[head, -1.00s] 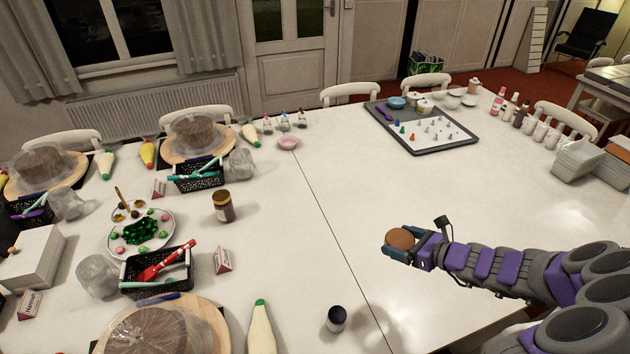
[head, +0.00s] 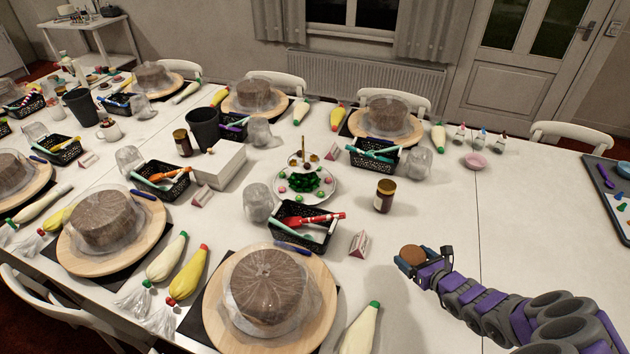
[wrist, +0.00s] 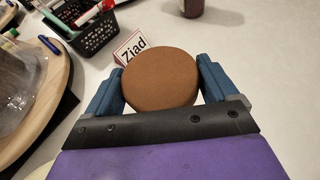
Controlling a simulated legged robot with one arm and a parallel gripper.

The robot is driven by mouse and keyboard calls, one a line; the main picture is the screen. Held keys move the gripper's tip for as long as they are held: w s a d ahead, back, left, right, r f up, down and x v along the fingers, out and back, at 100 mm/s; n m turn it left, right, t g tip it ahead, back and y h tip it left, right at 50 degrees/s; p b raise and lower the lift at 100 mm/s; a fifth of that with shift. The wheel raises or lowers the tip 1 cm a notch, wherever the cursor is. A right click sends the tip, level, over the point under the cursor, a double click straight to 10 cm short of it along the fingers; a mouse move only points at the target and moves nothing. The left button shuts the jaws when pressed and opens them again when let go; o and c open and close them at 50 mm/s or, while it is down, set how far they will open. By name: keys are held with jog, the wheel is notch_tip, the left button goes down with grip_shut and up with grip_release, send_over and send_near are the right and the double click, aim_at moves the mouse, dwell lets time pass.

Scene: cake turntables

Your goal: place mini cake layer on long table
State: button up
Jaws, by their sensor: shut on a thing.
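The mini cake layer (head: 413,254) is a small round brown disc held between the blue fingers of my gripper (head: 410,264). In the wrist view the layer (wrist: 160,76) sits between the two fingers of my gripper (wrist: 160,85), with its flat round face toward the camera. My gripper is shut on it. In the head view it is over the long white table (head: 440,220), at lower right. I cannot tell how high above the surface it is.
A "Ziad" name card (wrist: 131,47) stands just beyond the layer. A black basket (head: 303,237) of tools, a brown jar (head: 384,196) and a wrapped cake on a wooden turntable (head: 323,318) are to the left. A piping bag (head: 361,330) lies below. The table right of the jar is clear.

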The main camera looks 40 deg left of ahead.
jog(key=shift+n+g, duration=0.3)
jog(key=shift+g, duration=0.1)
jog(key=s+a+f, duration=0.1)
jog(key=a, duration=0.1)
jog(key=s+a+f, duration=0.2)
jog(key=a, duration=0.1)
jog(key=s+a+f, duration=0.1)
jog(key=a, duration=0.1)
jog(key=shift+s+a+f, duration=0.2)
jog(key=shift+a+f, duration=0.15)
jog(key=shift+f, duration=0.05)
jog(key=b, duration=0.2)
send_over(423, 302)
jog(key=shift+a+f, duration=0.1)
jog(key=shift+f, duration=0.65)
jog(key=shift+f+b, duration=0.55)
jog(key=shift+f, duration=1.35)
jog(key=shift+r, duration=0.1)
jog(key=o, duration=0.8)
jog(key=p+v, duration=0.3)
jog(key=v, duration=0.9)
jog(key=shift+y, duration=0.3)
